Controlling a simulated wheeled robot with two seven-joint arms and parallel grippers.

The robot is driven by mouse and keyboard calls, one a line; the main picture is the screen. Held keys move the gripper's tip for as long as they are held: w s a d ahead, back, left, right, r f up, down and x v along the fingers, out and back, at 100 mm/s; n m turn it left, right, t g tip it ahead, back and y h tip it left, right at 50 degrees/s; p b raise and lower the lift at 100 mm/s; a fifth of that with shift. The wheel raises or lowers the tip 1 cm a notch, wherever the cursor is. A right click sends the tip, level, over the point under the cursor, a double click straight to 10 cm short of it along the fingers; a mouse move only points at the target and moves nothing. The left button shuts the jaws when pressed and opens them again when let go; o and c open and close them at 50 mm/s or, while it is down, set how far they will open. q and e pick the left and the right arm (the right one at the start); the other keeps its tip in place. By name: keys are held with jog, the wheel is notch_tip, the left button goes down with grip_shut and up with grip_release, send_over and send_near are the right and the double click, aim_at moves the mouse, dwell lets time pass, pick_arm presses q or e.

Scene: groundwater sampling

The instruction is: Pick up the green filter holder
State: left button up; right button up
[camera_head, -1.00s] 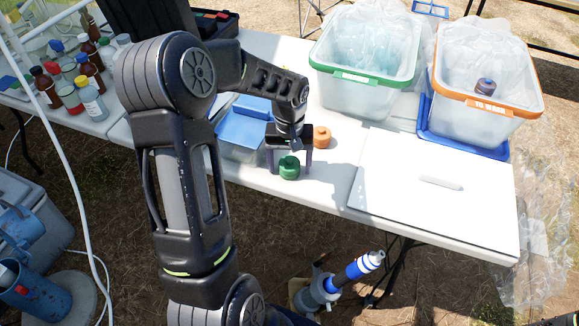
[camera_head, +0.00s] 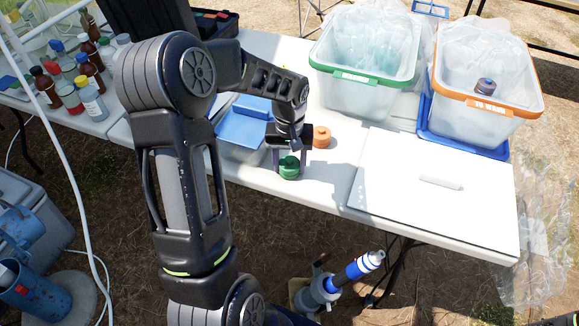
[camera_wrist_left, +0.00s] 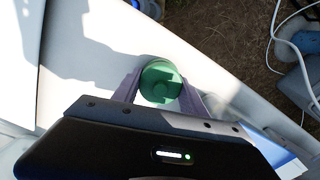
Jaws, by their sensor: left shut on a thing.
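The green filter holder (camera_head: 289,168) is a short round green piece on the white table, near its front edge. My left gripper (camera_head: 288,165) reaches down over it, with its fingers closed against two sides of the holder. The left wrist view shows the green holder (camera_wrist_left: 160,82) between the two purple-grey fingers (camera_wrist_left: 161,90). The holder appears to be at table height; I cannot tell whether it touches the table. My right gripper is in neither view.
An orange holder (camera_head: 321,137) stands just behind. A blue-lidded box (camera_head: 243,130) is to the left. A green-rimmed bin (camera_head: 368,80) and an orange-rimmed bin (camera_head: 487,103) stand at the back right. A white board (camera_head: 420,205) with a small white tube (camera_head: 440,183) lies to the right.

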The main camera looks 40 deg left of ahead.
aim_at(290, 162)
pick_arm(q)
jog(key=shift+c, duration=0.9)
notch_tip(290, 162, up, 10)
dwell(0.4)
